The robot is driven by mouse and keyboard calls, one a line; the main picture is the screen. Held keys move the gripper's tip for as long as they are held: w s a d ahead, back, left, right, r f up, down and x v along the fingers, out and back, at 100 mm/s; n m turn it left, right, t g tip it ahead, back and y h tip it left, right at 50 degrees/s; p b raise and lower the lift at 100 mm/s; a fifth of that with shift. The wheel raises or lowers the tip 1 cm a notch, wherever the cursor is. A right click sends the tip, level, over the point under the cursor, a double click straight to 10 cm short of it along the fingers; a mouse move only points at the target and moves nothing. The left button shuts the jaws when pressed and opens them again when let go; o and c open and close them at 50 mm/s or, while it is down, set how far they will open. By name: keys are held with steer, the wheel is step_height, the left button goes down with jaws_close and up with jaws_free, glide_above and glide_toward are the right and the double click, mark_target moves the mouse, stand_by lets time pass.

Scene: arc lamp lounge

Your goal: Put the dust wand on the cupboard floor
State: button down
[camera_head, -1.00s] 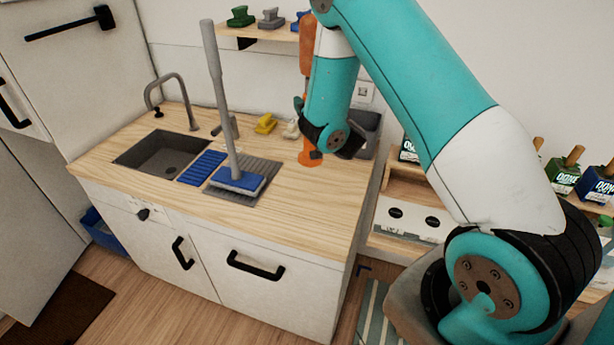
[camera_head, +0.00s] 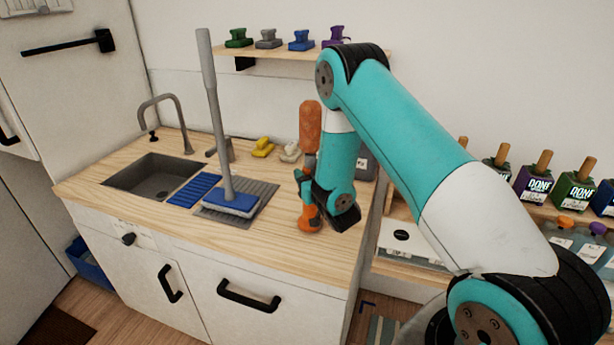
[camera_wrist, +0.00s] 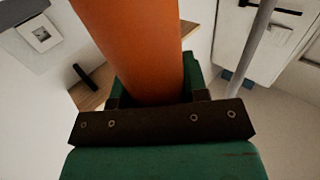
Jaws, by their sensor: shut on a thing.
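The orange dust wand (camera_head: 310,128) is upright, with a rough, wider upper end and a rounded lower end. My gripper (camera_head: 308,188) is shut on its lower part, above the right side of the counter in the picture. I cannot tell whether its lower end touches the counter. In the wrist view, the smooth orange wand (camera_wrist: 135,45) rises between the green jaws of my gripper (camera_wrist: 150,92). A white cupboard (camera_head: 205,275) with black handles is under the counter, its doors shut. Its inside and floor are hidden.
A grey pole with a blue scrubber head (camera_head: 232,203) stands on a grey mat, left of my gripper. A sink (camera_head: 155,178) and faucet are farther left. Yellow (camera_head: 263,148) and white brushes lie behind. Bottles (camera_head: 575,190) stand on the right shelf. The counter's front is clear.

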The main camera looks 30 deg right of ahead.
steer(key=shift+f, duration=0.15)
steer(key=c, duration=0.6)
jaws_free()
steer(key=shift+c, duration=0.2)
